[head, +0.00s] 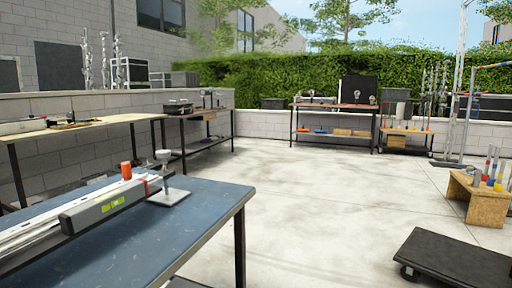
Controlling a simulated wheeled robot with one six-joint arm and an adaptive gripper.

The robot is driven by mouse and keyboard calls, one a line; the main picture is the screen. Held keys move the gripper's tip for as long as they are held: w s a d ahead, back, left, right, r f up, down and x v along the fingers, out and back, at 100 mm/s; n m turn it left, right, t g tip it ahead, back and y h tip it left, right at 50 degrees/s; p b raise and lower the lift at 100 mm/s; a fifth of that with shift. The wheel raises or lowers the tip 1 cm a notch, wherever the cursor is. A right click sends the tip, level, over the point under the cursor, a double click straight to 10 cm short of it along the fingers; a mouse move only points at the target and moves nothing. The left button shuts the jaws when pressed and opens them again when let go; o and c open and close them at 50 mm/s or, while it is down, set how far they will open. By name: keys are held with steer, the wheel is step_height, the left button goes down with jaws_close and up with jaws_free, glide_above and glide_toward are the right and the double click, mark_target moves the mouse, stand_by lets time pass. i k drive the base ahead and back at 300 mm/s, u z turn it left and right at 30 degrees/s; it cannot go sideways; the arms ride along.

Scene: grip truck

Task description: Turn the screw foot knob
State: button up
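A screw foot with a pale grey knob (163,155) stands upright near the far right corner of the blue-topped table (210,205). Below the knob is a thin stem, and its flat square base plate (168,197) rests on the tabletop. An orange cylinder (126,170) stands just left of the knob. My gripper is not in view, so I cannot see whether it is open or shut.
A spirit level (105,204) and a long pale rail lie on the blue table, left of the foot. Workbenches line the left and back walls. A dark platform cart (455,258) and a wooden stool (475,203) stand at right. The middle paving is clear.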

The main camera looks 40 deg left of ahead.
mark_target(162, 155)
steer(key=z, duration=0.4)
steer(key=k, duration=1.05)
steer(key=u, duration=1.8)
steer(key=i, duration=0.45)
